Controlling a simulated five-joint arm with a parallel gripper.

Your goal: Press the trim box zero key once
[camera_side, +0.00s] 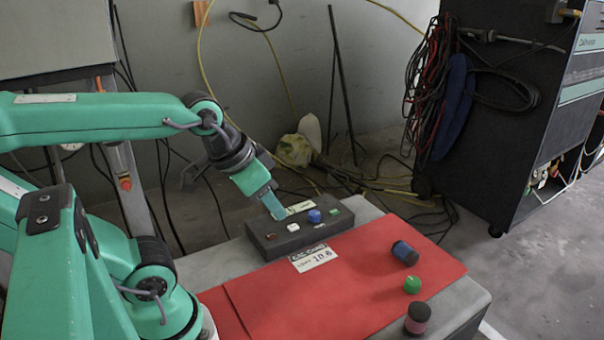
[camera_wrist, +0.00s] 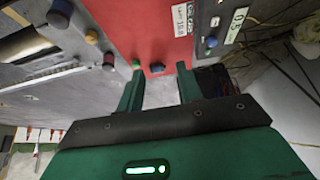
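The trim box (camera_side: 283,246) is a dark grey block at the back edge of the red mat in the side view. Its top carries a small brown-red key (camera_side: 271,237), a white key (camera_side: 292,227), a blue knob (camera_side: 314,215), a green piece (camera_side: 333,211) and a pale label (camera_side: 299,207). I cannot read which key is zero. My gripper (camera_side: 276,210) is tilted down over the box's back left part, close above the keys; contact cannot be told. In the wrist view my gripper (camera_wrist: 159,82) has its fingers apart with nothing between. Part of the box (camera_wrist: 206,18) shows at the upper right.
A card reading about 10.6 (camera_side: 313,257) lies before the box. A blue-and-black cylinder (camera_side: 405,253), a green knob (camera_side: 412,285) and a dark red cylinder (camera_side: 418,318) stand to the right. The red mat (camera_side: 340,295) is otherwise clear. Cables hang behind.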

